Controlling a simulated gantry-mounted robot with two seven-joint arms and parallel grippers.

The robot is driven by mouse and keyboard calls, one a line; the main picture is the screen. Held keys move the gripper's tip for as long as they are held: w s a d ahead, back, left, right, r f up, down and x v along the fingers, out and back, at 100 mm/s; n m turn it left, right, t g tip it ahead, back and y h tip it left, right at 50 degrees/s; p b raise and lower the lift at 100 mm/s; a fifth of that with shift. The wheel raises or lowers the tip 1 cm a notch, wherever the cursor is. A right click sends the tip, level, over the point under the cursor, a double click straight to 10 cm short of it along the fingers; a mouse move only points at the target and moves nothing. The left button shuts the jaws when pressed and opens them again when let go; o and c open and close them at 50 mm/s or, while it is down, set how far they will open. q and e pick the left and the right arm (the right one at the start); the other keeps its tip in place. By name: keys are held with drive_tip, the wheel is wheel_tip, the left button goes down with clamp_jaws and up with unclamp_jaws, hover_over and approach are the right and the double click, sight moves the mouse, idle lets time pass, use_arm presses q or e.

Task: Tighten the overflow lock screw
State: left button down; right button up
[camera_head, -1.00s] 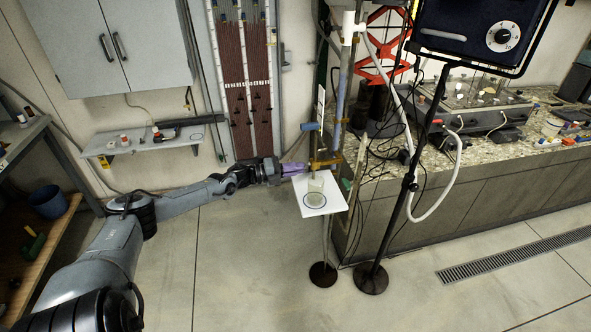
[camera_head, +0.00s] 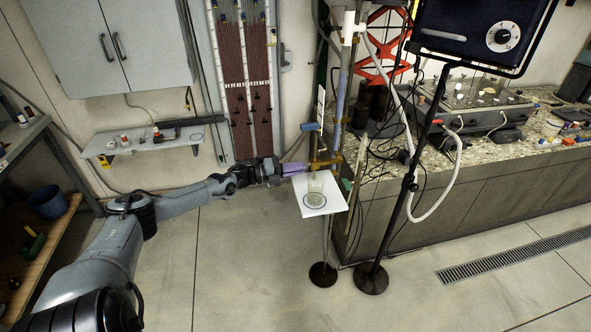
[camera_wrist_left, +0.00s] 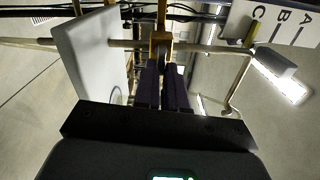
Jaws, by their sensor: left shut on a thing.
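My left gripper (camera_head: 301,169) reaches in from the left, at the brass-coloured clamp (camera_head: 326,162) on the upright rod. In the left wrist view the dark fingers (camera_wrist_left: 168,88) are close together, pointing at the brass piece (camera_wrist_left: 161,44). The left gripper is shut on the overflow lock screw at this clamp; the fingers hide most of the screw. How tight the screw is cannot be seen. My right gripper is in neither view.
A white plate (camera_head: 335,203) with a clear beaker (camera_head: 315,185) sits just below the gripper. A blue cylinder (camera_head: 311,126) is above it. The floor in front is clear.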

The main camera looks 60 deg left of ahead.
use_arm(q)
drive_tip(key=shift+f, duration=0.2)
drive_tip(key=c, duration=1.3)
unclamp_jaws()
drive_tip(key=shift+o, duration=0.3)
drive_tip(key=shift+r, duration=0.1)
drive_tip(key=shift+s, duration=0.15)
drive_tip(key=p+v, duration=0.4)
drive_tip(key=v, duration=0.6)
drive_tip(key=shift+s, duration=0.3)
drive_tip(key=shift+a, duration=0.1)
